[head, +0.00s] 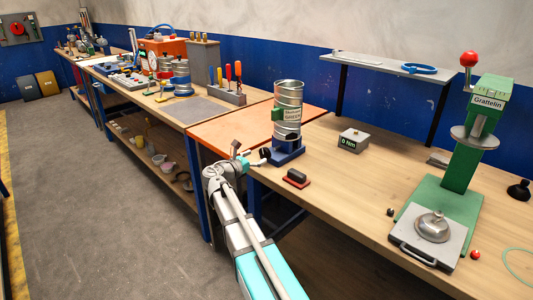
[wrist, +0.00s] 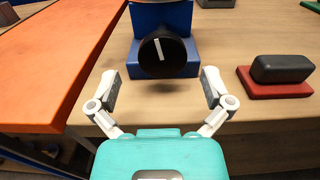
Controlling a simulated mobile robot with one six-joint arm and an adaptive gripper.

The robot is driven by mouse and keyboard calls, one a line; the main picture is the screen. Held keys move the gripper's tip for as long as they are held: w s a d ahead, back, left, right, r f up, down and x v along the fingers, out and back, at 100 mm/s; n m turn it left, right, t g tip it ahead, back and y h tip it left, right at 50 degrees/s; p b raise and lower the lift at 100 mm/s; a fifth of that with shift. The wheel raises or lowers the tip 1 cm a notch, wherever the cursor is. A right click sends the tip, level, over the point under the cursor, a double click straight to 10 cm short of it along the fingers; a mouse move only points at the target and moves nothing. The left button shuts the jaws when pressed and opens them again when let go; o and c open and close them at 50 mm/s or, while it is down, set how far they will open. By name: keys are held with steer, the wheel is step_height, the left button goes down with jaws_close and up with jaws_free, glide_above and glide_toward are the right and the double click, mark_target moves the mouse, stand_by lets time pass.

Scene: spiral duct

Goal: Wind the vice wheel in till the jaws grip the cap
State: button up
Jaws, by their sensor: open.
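The blue vice (head: 284,153) stands on the wooden bench near its front edge and shows behind its wheel in the wrist view (wrist: 190,52). Its black wheel (wrist: 163,54) has a white bar mark and faces my gripper. A silver ribbed duct (head: 289,98) with a green labelled block stands upright in the vice. I cannot pick out the cap or tell whether the jaws touch it. My gripper (wrist: 161,84) is open and empty, its fingers spread either side of the wheel's line, short of it and apart from it.
A black block on a red base (wrist: 281,75) lies right of the vice. A grey "0 Nm" box (head: 353,140) stands farther right, and the green Grattelin press (head: 463,150) beyond. An orange bench top (wrist: 50,70) adjoins on the left.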

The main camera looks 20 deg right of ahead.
mark_target(263, 153)
steer(key=shift+x, duration=2)
steer(key=c, duration=1)
